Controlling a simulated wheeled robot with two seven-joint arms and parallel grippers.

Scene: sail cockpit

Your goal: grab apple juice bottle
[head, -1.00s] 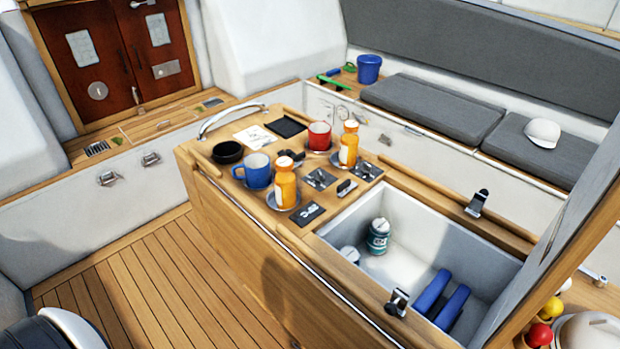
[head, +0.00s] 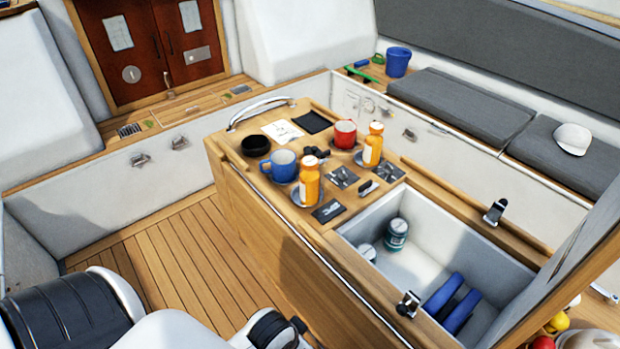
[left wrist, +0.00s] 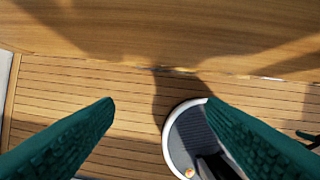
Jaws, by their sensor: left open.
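A dark teal bottle (head: 396,234) stands inside the open white bin. I cannot read which one is apple juice. My left arm enters at the bottom left of the head view, beside the console and apart from the bottles; its fingertips do not show there. In the left wrist view my left gripper (left wrist: 158,102) is open and empty, with green fingers above the deck. My right gripper is not in view.
Around the near bottle are a blue mug (head: 280,166), a black bowl (head: 256,145) and a red mug (head: 344,133). A metal rail (head: 330,264) runs along the console's near edge. Blue packs (head: 452,300) lie in the bin (head: 430,212). The wooden deck (head: 180,245) is largely clear.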

